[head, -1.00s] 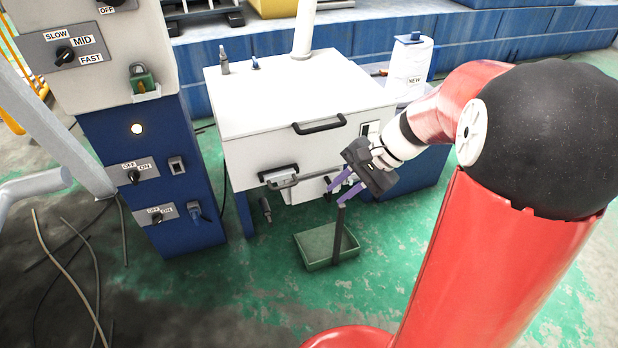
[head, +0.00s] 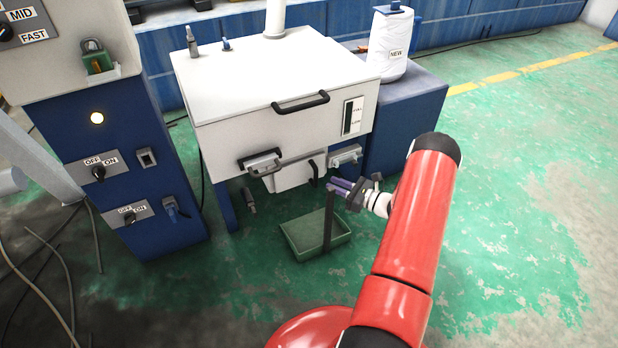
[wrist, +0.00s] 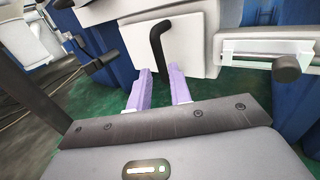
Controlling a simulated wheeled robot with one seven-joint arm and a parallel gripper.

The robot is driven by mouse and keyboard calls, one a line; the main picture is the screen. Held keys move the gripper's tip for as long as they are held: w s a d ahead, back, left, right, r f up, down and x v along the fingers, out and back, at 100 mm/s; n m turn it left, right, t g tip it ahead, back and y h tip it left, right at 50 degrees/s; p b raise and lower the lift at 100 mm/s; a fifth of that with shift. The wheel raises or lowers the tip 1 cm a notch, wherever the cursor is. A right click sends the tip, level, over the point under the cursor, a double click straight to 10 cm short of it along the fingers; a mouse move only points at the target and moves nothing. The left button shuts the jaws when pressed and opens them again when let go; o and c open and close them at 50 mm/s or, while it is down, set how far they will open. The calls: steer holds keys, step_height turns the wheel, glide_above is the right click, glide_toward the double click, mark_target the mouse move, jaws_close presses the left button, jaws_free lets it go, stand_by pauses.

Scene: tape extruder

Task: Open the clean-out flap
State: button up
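The clean-out flap appears to be the white panel (head: 290,178) low on the front of the white machine, with a black bent handle (head: 316,168). In the wrist view the panel (wrist: 187,48) looks closed, and its handle (wrist: 160,38) hangs just beyond my fingertips. My gripper (head: 338,186) is below and right of the flap in the head view. The handle lies ahead of the gap and seems untouched.
Clamp-like latches flank the flap, left (head: 262,162) and right (head: 345,155). A green tray (head: 335,238) lies on the floor below, with a dark upright bar (head: 328,222) in front. A blue switch cabinet (head: 130,170) stands left. The floor on the right is clear.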

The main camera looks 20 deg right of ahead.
mark_target(316, 186)
steer(key=x, duration=0.7)
steer(key=shift+w+a+b, duration=0.15)
steer(key=shift+w+b, duration=0.05)
steer(key=shift+b, duration=0.15)
jaws_close()
